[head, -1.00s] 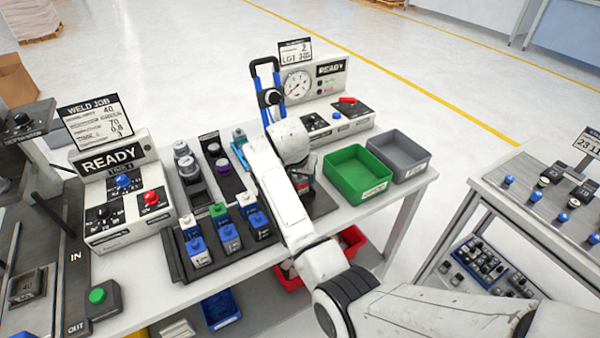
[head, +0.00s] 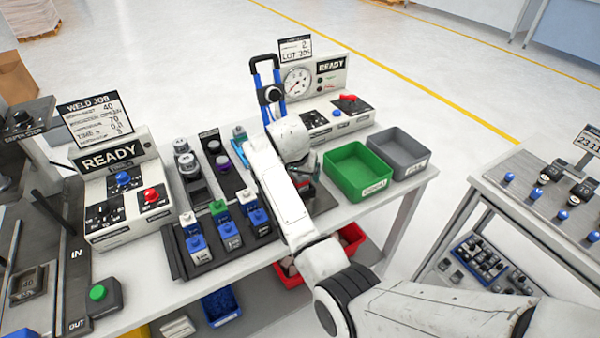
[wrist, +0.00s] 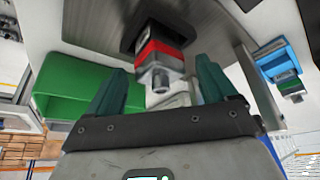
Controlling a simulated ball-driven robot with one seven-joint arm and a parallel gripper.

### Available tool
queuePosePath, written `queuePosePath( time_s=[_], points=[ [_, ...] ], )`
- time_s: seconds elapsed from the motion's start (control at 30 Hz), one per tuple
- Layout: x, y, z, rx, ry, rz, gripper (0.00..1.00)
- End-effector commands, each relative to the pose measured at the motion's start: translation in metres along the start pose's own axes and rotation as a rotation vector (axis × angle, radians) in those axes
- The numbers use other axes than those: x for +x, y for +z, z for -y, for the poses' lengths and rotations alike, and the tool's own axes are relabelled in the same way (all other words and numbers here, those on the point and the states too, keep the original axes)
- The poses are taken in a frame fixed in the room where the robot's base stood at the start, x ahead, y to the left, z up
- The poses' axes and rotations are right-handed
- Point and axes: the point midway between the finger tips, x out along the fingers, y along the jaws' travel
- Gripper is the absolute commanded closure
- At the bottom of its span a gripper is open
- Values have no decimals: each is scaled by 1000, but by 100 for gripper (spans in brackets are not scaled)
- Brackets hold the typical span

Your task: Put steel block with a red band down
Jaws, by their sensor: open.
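The steel block with a red band (wrist: 160,50) is in the wrist view, just beyond my fingertips. Its one end sits against a dark square seat on a grey plate (wrist: 205,22), and a round steel stub points towards my gripper. My gripper (wrist: 161,75) has its two green fingers spread, one on each side of the stub's line, with a gap to both. Nothing is visibly clamped.
A green bin (head: 358,171) and a grey bin (head: 399,153) stand right of my arm. A gauge station (head: 318,85) is behind. A rack of blue-based blocks (head: 175,262) and a weld control box (head: 120,195) are left. A blue-framed hand tool (head: 277,82) stands behind my wrist.

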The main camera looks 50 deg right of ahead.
Motion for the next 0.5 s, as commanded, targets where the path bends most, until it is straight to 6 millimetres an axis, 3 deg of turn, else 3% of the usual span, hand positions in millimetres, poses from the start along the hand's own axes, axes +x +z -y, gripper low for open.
queuePosePath(
  time_s=[0.17,0.5],
  points=[
    [-23,-1,1,1,-4,-5,15],
    [-91,-1,1,1,-4,-4,15]
  ],
)
